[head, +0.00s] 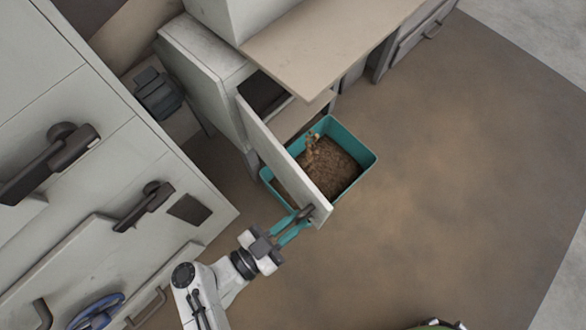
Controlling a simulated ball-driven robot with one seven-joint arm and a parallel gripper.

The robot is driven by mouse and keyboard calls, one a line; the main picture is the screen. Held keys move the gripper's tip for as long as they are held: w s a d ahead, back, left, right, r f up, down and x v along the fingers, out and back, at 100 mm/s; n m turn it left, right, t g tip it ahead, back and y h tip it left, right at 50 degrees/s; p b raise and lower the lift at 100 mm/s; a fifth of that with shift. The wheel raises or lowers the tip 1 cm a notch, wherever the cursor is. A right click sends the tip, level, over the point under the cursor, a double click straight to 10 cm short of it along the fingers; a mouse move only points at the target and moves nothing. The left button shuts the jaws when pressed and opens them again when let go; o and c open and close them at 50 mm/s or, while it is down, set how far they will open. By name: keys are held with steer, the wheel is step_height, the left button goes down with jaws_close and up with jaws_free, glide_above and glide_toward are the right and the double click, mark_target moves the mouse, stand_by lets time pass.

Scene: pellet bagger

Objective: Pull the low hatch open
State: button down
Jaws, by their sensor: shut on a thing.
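The low hatch (285,165) is a pale grey panel standing swung out from the machine at the centre of the head view. A dark opening (262,95) shows behind it, near its far end. My gripper (300,218) has teal fingers and is shut on the dark handle (306,212) at the hatch's near end. The fingers partly cover the handle.
A teal bin (362,150) with brown pellets stands on the floor beside the hatch, partly hidden by it. A beige worktop (320,38) overhangs behind. Grey cabinets with dark handles (145,205) stand close on the left. The brown floor at right is clear.

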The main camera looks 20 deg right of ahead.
steer(key=shift+w+a, duration=0.2)
steer(key=shift+a, duration=0.3)
steer(key=c, duration=1.1)
jaws_free()
steer(key=v, duration=1)
steer(key=shift+s+a+b, duration=0.2)
steer(key=shift+a+b, duration=0.1)
